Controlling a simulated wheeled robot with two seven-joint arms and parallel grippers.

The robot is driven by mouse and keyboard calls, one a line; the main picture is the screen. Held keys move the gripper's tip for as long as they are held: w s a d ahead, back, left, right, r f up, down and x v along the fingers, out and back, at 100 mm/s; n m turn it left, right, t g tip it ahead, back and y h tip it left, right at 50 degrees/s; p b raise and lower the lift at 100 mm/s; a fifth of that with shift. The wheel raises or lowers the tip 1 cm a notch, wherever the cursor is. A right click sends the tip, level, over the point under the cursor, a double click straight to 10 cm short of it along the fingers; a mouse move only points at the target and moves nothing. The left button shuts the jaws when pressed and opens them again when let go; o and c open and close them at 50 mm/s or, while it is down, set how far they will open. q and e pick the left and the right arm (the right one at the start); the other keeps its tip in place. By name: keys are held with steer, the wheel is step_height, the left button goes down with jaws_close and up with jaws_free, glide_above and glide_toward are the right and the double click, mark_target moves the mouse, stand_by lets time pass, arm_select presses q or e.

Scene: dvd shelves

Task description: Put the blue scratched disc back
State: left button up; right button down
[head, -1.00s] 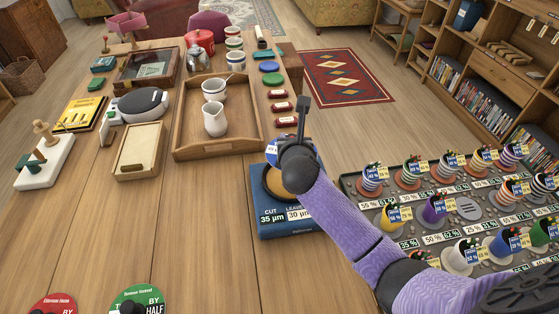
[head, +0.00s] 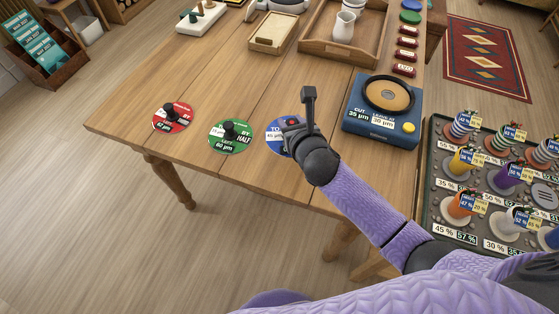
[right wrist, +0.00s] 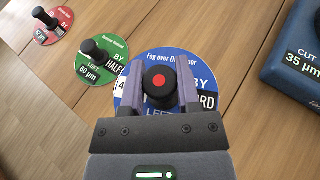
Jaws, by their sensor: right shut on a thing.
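The blue disc (head: 275,137) is at the near edge of the wooden table, in line with the green disc (head: 230,137) and the red disc (head: 173,118). In the right wrist view the blue disc (right wrist: 195,68) carries a black knob with a red dot on top. My right gripper (right wrist: 159,88) is shut on that knob, one finger on each side. In the head view my right gripper (head: 297,122) hides much of the disc. I cannot tell whether the disc touches the table. My left gripper is not in view.
A blue machine (head: 381,130) with a round tan pad and a yellow button stands right of the gripper. A grey tray (head: 437,185) of colored cups with percent labels is at the right. A wooden tray (head: 310,35) with white vessels is farther back.

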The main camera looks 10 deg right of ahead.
step_height(320, 180, down, 8)
steer(key=b, duration=0.4)
steer(key=shift+w+d+f, duration=0.1)
steer(key=shift+r, duration=0.25)
steer(key=shift+c, duration=1.6)
jaws_free()
steer(key=shift+f, duration=0.1)
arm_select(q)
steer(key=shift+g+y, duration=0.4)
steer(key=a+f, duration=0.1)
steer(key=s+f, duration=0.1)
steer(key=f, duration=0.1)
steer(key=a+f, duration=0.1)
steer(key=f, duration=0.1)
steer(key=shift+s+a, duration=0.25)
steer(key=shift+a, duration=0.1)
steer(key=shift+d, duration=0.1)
